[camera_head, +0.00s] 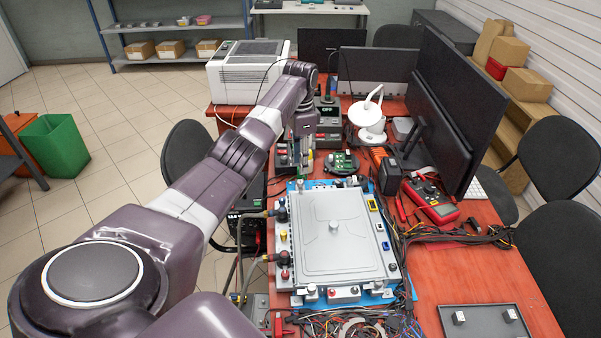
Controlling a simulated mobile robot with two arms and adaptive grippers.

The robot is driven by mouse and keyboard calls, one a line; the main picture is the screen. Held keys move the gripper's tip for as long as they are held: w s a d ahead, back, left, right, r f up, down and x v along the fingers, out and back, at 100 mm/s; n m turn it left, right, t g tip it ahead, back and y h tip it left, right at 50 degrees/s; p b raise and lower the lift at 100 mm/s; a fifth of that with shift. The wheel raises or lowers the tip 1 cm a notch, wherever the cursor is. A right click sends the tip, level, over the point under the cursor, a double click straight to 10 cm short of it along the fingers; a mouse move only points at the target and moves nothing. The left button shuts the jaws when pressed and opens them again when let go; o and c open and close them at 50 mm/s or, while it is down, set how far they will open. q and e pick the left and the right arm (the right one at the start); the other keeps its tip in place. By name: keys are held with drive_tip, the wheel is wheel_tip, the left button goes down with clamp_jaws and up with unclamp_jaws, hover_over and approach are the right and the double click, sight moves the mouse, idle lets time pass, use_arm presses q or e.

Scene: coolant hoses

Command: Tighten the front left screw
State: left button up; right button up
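A grey rectangular unit with a raised lid (340,232) lies on a blue mat (377,297) on the red table. Several small fittings and screw-like knobs sit around its rim. One pale knob (312,289) is at its front left corner, but I cannot tell for sure that it is the screw. My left arm reaches in from the lower left and passes over the table behind the unit. My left gripper (306,160) points down there, apart from the unit's front left corner. Its fingers are too small and cluttered to read. My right gripper is not in view.
Black hose fittings (282,257) stick out on the unit's left side. Loose wires (345,326) crowd the front. A red multimeter (432,205), monitors (445,105) and a white lamp (370,118) stand behind and right. A grey tray (484,322) lies front right, with bare table near it.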

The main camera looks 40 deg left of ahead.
use_arm(q)
wheel_tip(320, 180, up, 5)
idle(0.8)
